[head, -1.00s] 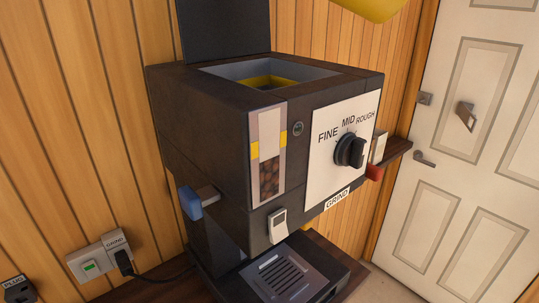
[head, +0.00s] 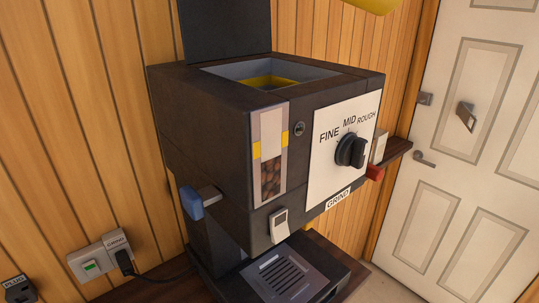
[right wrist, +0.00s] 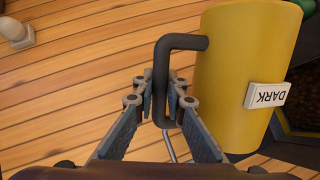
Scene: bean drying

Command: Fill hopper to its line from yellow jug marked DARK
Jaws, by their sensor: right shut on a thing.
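The hopper (head: 222,75) is the open square top of the dark grinder in the head view, with a yellow band inside. Its front window (head: 270,125) shows brown beans (head: 271,178) in the lower part, their top a little below the yellow line marks (head: 257,150). The yellow jug (head: 372,5) is cut off by the top edge, above and right of the hopper. In the right wrist view the jug (right wrist: 232,65) bears a DARK label (right wrist: 267,95). My right gripper (right wrist: 166,88) is shut on its dark handle. My left gripper is not in view.
The raised dark lid (head: 223,27) stands behind the hopper. A GRIND dial (head: 350,151) is on the front, a blue-ended lever (head: 193,203) on the left side. A wall switch with a plug (head: 92,264) is at lower left, a white door (head: 480,150) at right.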

